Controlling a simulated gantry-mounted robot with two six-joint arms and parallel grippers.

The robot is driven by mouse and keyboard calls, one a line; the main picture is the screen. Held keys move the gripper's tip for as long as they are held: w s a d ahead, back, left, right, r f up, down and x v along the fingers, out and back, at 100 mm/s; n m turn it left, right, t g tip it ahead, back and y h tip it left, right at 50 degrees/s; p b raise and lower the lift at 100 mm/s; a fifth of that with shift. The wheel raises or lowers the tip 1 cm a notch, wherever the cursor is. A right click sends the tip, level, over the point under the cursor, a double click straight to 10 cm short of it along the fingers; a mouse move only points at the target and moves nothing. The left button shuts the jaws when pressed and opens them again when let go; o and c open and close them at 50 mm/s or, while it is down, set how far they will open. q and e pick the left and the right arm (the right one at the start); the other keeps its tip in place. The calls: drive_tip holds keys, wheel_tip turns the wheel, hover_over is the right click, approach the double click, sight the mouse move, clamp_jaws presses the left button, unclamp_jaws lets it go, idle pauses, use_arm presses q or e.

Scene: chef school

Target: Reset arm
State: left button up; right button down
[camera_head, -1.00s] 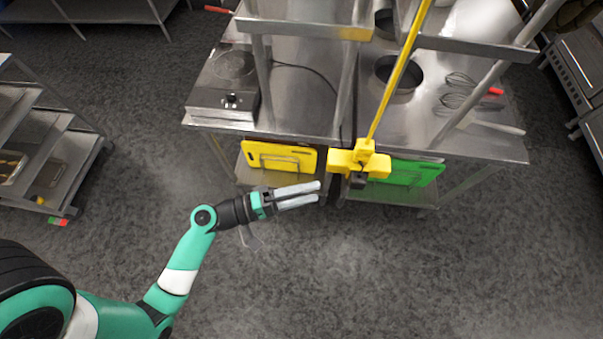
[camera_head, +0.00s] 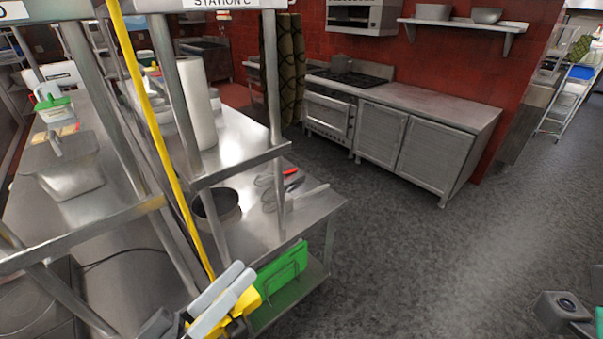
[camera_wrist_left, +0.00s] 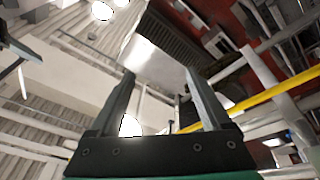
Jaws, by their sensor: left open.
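My left gripper (camera_head: 244,274) is at the bottom of the head view, its two pale fingers apart, pointing up and to the right. In that picture it overlaps the yellow base of a yellow pole (camera_head: 160,140); I cannot tell whether they touch. The left wrist view shows the same gripper (camera_wrist_left: 160,74) with its dark fingers apart and nothing between them. The wrist camera looks up toward the ceiling and a grey vent hood.
A steel worktable (camera_head: 240,145) with posts and rails stands at the left, holding a dark pan (camera_head: 217,205) and whisks. A green board (camera_head: 281,270) is on its lower rack. Open floor (camera_head: 420,270) lies to the right, before steel cabinets (camera_head: 412,150).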

use_arm(q)
drive_tip(key=s+a+r+t+y+p, duration=0.2)
drive_tip(key=r+p, duration=0.4)
drive_tip(key=r, duration=0.9)
drive_tip(key=s+a+r+m+t+y+p, duration=0.1)
drive_tip(key=r+t+y+p, duration=0.4)
drive_tip(key=r, duration=1.1)
drive_tip(key=s+a+r+t+y+p, duration=0.3)
drive_tip(key=r+p, duration=0.4)
drive_tip(key=r, duration=0.8)
drive_tip(key=shift+a+r+m+t+y, duration=0.3)
drive_tip(key=shift+m+t+y, duration=0.1)
drive_tip(key=shift+t+y, duration=0.15)
drive_tip(key=shift+f+y, duration=0.15)
drive_tip(key=shift+y, duration=0.1)
